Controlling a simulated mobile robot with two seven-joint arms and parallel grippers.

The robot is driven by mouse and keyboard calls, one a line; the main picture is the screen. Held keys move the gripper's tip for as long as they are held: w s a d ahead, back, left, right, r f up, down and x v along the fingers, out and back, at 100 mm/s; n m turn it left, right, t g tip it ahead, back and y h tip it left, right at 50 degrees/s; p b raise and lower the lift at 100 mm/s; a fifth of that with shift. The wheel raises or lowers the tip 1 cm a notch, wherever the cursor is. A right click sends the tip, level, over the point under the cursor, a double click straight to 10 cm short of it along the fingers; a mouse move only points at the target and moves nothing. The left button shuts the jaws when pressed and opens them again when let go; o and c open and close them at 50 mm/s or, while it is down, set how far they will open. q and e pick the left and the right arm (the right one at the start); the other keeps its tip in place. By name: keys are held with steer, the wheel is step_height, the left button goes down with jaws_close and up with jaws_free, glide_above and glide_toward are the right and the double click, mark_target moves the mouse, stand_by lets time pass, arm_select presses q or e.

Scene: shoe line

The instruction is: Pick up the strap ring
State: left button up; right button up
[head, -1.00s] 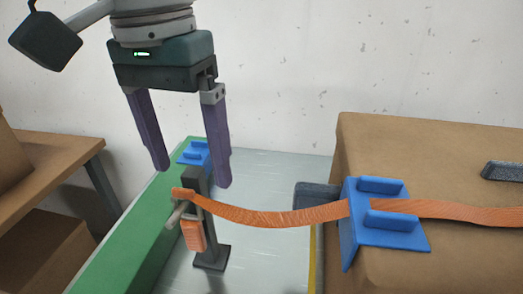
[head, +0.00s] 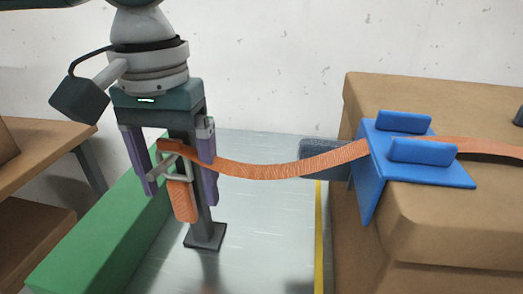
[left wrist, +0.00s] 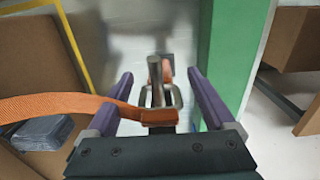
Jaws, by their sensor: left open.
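The strap ring (head: 181,179) is a pale metal loop at the end of an orange strap (head: 270,170). It hangs on a peg of a dark upright stand (head: 205,236), and a short orange tail hangs below it. My left gripper (head: 181,195) is open, pointing down, with one purple finger on each side of the ring and post. In the left wrist view the ring (left wrist: 176,98) lies between the open fingers, around or beside the peg; I cannot tell whether a finger touches it. My right gripper is not in view.
The strap runs right to a blue bracket (head: 368,170) on a large brown box (head: 440,225). A grey-blue block (head: 322,158) sits by the box. A green bench (head: 95,225) stands left of the stand, with a brown shelf (head: 45,150) further left. The pale floor in front is clear.

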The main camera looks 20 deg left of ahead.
arm_select(q)
steer(key=shift+f, duration=0.35)
steer(key=shift+c, duration=0.4)
jaws_close()
